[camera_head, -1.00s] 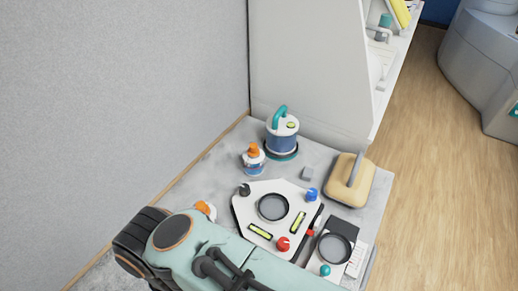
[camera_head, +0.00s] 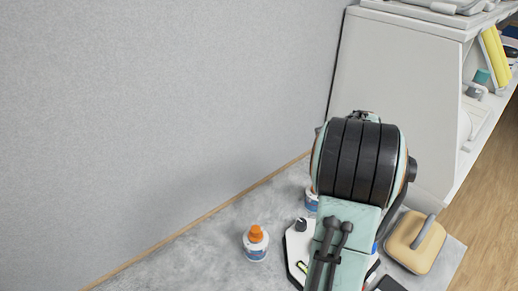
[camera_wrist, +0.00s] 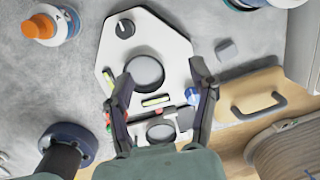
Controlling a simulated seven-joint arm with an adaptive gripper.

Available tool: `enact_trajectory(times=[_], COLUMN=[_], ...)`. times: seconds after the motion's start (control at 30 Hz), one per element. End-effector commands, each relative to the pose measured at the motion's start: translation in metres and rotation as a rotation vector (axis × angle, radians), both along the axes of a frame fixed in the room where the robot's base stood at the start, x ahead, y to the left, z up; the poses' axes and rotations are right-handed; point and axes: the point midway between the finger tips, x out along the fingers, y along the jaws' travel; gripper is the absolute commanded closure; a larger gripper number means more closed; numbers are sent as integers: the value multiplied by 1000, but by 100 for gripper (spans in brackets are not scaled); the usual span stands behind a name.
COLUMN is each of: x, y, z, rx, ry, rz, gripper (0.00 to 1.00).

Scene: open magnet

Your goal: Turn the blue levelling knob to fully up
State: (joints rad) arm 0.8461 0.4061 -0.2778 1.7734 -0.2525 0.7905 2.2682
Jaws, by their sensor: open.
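The blue knob (camera_wrist: 192,96) shows in the wrist view near the right edge of the white plate (camera_wrist: 165,38), close by the inner side of my right finger and partly covered by it. In the head view only a blue sliver (camera_head: 375,248) shows beside my arm. My gripper (camera_wrist: 162,72) is open above the plate, its fingers spread either side of the dark-rimmed round pad (camera_wrist: 145,73). No contact with the knob is clear. The knob's setting cannot be read.
A black knob (camera_wrist: 125,29) stands at the plate's far corner. A yellow level vial (camera_wrist: 155,101) lies between my fingers. A beige block with a handle (camera_head: 415,243) is on the right, and an orange-capped bottle (camera_head: 256,244) on the left. A grey cube (camera_wrist: 225,49) sits nearby.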

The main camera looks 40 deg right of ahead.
Motion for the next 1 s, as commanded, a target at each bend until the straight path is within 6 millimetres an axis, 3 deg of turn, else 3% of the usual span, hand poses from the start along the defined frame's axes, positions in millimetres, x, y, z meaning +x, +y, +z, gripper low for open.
enact_trajectory(times=[0.03, 0.1, 0.2, 0.27, 0.37, 0.7, 1.0], x=[-38, -81, -119, -129, -135, -134, -133], y=[-25, -41, -44, -46, -47, -46, -46], z=[-26, -52, -74, -79, -85, -136, -144], rx=[36, 81, 130, 140, 141, 141, 139], ry=[45, 88, 117, 121, 119, 120, 118], rz=[-101, -201, -289, -314, -327, -323, -322], gripper=[42, 42, 42, 42, 42, 42, 42])
